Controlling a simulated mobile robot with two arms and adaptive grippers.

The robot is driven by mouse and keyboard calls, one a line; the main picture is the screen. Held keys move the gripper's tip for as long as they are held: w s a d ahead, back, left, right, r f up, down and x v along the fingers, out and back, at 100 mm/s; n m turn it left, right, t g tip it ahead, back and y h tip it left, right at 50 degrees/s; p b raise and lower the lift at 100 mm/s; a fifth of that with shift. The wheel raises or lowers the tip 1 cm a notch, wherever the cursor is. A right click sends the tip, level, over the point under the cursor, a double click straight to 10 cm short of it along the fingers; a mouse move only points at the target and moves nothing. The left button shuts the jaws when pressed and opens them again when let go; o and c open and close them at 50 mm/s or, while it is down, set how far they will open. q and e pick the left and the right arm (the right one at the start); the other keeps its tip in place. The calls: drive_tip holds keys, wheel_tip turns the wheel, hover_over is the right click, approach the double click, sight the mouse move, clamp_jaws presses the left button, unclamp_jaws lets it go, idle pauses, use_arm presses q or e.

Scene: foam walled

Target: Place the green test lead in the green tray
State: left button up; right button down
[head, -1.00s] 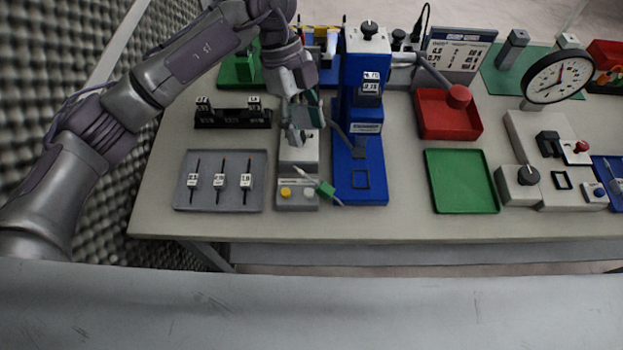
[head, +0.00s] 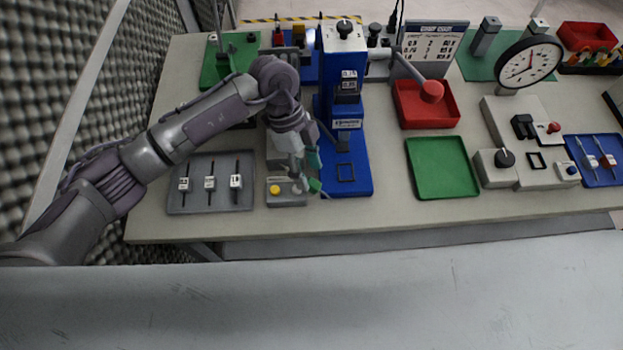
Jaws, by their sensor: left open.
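The green test lead (head: 315,185) lies with its green body at the right edge of a small grey box with a yellow button, and its thin tip points down and right. My left gripper (head: 299,180) is just above and left of the lead, pointing down, and is open. It hides part of the lead and of the box, and I cannot tell whether a finger touches the lead. The green tray (head: 442,168) lies empty on the table to the right. My right gripper is not in view.
A blue press (head: 344,165) stands between the gripper and the green tray. A grey tray (head: 211,200) with labelled probes is at left. A dial gauge (head: 527,62) stands at right.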

use_arm(q)
drive_tip(key=shift+x, duration=1.3)
clamp_jaws()
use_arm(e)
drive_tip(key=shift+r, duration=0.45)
use_arm(q)
drive_tip(key=shift+r, duration=0.1)
